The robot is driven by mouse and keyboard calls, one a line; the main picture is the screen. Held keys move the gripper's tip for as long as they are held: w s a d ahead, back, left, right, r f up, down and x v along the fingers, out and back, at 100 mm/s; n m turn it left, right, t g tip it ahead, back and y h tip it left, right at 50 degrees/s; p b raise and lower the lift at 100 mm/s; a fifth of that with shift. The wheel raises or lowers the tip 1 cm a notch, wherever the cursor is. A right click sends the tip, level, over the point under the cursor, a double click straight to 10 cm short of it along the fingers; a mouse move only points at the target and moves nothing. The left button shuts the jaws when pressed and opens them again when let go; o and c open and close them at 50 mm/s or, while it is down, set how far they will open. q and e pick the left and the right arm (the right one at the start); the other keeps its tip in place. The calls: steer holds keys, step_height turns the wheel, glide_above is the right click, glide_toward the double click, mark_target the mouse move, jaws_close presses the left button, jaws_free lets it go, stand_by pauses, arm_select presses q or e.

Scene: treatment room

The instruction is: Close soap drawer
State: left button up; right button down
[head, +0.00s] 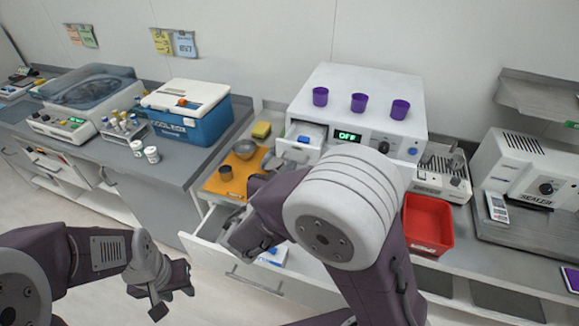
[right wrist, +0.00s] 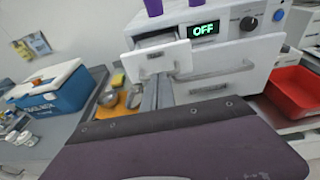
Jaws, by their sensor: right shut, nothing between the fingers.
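The soap drawer (head: 299,145) is a small white drawer at the upper left of the white machine (head: 356,107). My left gripper (head: 172,290) is open and empty, low at the left, away from the machine.
Purple cups (head: 359,102) stand on the machine. A red tray (head: 428,224) is to its right. An orange mat (head: 220,187) with bowls and a yellow sponge (head: 261,130) lies left. A larger drawer (head: 207,225) below the counter is open. A blue cooler (head: 189,117) stands farther left.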

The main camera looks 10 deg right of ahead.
mark_target(302, 144)
steer(key=shift+w, duration=0.15)
steer(key=x, duration=0.3)
steer(key=r+b+x, duration=0.1)
steer(key=x, duration=0.3)
steer(key=r+b+x, duration=0.1)
steer(key=x, duration=0.2)
steer(key=shift+w+d, duration=0.25)
steer(key=shift+d, duration=0.1)
steer(key=shift+s+r, duration=0.1)
steer(key=shift+r, duration=0.15)
steer(key=shift+a, duration=0.15)
